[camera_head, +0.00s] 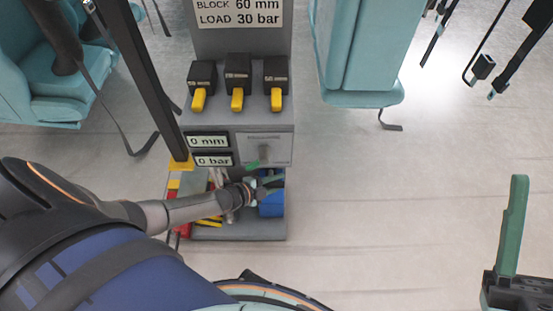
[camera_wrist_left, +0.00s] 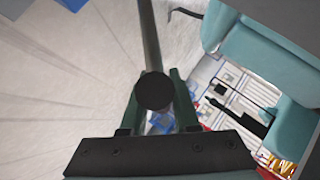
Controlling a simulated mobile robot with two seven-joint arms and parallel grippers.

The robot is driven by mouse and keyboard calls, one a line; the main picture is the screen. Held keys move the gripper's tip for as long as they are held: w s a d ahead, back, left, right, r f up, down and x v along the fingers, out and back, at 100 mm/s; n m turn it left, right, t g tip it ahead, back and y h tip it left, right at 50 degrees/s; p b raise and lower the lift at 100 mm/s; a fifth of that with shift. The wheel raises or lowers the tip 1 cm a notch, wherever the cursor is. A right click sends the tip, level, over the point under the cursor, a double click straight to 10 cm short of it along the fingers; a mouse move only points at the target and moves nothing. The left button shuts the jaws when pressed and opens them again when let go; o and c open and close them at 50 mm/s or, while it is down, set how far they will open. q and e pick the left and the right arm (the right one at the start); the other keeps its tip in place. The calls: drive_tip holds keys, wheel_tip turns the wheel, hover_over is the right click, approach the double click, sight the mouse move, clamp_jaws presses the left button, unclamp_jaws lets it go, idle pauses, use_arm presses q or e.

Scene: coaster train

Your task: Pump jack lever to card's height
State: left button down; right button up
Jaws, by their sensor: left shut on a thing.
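The card (camera_head: 240,12) at the top of the grey stand reads BLOCK 60 mm, LOAD 30 bar. Below it, one display (camera_head: 208,141) reads 0 mm and another (camera_head: 213,160) reads 0 bar. A blue part (camera_head: 271,203), seemingly the jack, sits low in the stand. My left gripper (camera_head: 261,173) reaches in there. In the left wrist view, its fingers (camera_wrist_left: 157,84) are shut on the dark round lever (camera_wrist_left: 150,40). In the head view the lever is mostly hidden. My right gripper (camera_head: 512,228) shows one upright green finger at the lower right.
The floor to the right is clear.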

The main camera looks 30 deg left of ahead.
use_arm(q)
drive_tip(key=shift+w+a+r, duration=0.35)
drive_tip(key=shift+w+r, duration=0.1)
drive_tip(key=shift+w, duration=0.1)
drive_tip(key=shift+w+a+r, duration=0.3)
drive_tip(key=shift+w+r, duration=0.15)
drive_tip(key=shift+w, duration=0.05)
use_arm(e)
drive_tip(key=shift+w+d+f+m+h, duration=0.1)
drive_tip(key=shift+w+f+m+h, duration=0.2)
drive_tip(key=shift+m+h, duration=0.2)
use_arm(q)
drive_tip(key=c, duration=0.7)
unclamp_jaws()
drive_tip(key=shift+s+d+f, duration=0.1)
drive_tip(key=shift+o, duration=0.2)
drive_tip(key=shift+s, duration=0.1)
use_arm(e)
drive_tip(key=shift+r, duration=0.1)
